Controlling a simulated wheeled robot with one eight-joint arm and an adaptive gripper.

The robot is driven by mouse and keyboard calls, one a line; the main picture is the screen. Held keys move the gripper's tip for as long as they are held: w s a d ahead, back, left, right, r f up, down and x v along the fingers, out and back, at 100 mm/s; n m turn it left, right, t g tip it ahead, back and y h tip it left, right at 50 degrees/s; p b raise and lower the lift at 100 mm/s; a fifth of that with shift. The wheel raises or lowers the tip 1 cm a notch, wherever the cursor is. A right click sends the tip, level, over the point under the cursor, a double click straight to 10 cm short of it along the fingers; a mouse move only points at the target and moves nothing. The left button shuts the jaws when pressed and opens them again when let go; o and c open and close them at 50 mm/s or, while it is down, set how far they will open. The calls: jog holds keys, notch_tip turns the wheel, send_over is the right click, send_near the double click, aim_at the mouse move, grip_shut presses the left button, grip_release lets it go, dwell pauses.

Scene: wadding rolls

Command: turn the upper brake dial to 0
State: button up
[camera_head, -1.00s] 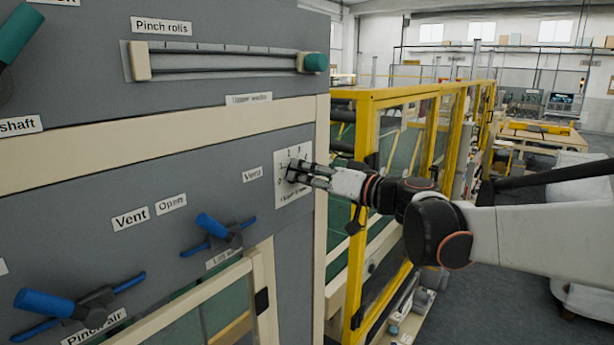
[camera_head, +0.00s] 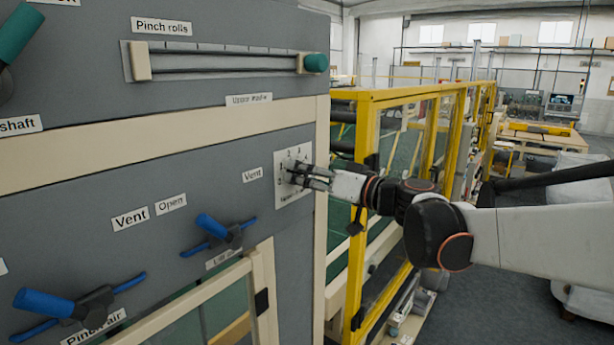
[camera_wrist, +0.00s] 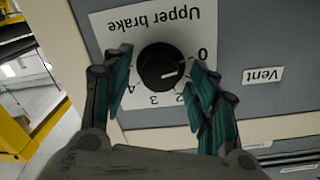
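The upper brake dial (camera_wrist: 160,66) is a round black knob on a white plate (camera_wrist: 115,22) labelled "Upper brake", which appears upside down in the wrist view. Its white mark points to the right and slightly down, between the 0 and the 2, near where the 1 would be; a finger covers that spot. My gripper (camera_wrist: 160,72) is open, with one teal-padded finger on each side of the knob and small gaps visible. In the head view my gripper (camera_head: 306,178) is at the plate (camera_head: 281,158) and hides the knob.
Blue-handled valves (camera_head: 220,232) sit to the left on the grey panel, lower down. A "Pinch rolls" slider (camera_head: 230,62) is above. A yellow guard frame (camera_head: 367,140) stands just right of the panel, beside my arm.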

jog(key=v, duration=1.2)
